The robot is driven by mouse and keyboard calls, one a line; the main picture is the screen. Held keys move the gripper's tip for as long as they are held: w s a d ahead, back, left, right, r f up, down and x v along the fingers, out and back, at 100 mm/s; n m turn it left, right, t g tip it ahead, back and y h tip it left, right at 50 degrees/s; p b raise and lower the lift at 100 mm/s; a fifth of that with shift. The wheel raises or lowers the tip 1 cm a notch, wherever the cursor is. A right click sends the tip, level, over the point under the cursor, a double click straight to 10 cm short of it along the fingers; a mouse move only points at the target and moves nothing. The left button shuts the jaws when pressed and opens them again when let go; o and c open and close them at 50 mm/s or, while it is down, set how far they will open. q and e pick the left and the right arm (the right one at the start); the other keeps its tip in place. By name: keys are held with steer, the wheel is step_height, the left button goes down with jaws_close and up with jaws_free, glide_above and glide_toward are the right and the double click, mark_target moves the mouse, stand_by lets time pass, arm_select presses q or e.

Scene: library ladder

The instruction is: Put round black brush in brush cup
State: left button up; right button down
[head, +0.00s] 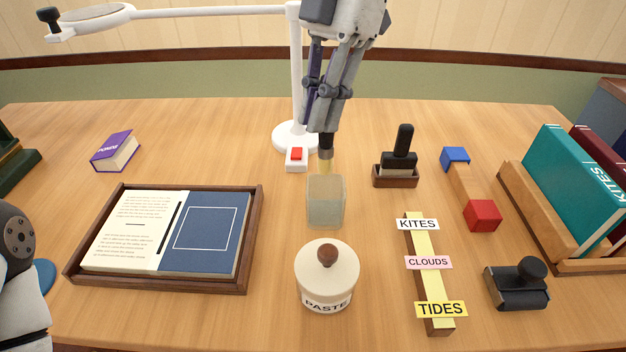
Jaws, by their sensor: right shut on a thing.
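The round black brush (326,146) has a dark handle and pale yellow bristles pointing down. My right gripper (326,125) is shut on its handle and holds it upright. The brush cup (326,203), a translucent greenish-grey holder, stands on the table below the brush. The bristles line up with the cup's mouth in the picture; I cannot tell whether their tips are inside it or just behind its rim. My left gripper is not in view; only part of my left arm shows at the left edge.
A lidded paste pot (327,276) stands in front of the cup. A white lamp base (293,137) with a red-buttoned box (296,160) is behind. A book tray (255,225) is left; a stamp in a holder (396,178) and a label strip (437,322) are right.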

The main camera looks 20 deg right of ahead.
mark_target(324, 152)
steer(key=f, duration=0.6)
steer(key=s+f, duration=0.1)
steer(key=f, duration=0.2)
steer(key=shift+f, duration=0.15)
steer(key=c, duration=1.6)
jaws_free()
steer(key=shift+w+f, duration=0.1)
steer(key=shift+o, duration=0.2)
steer(key=v, duration=1.2)
steer(key=shift+b, duration=0.45)
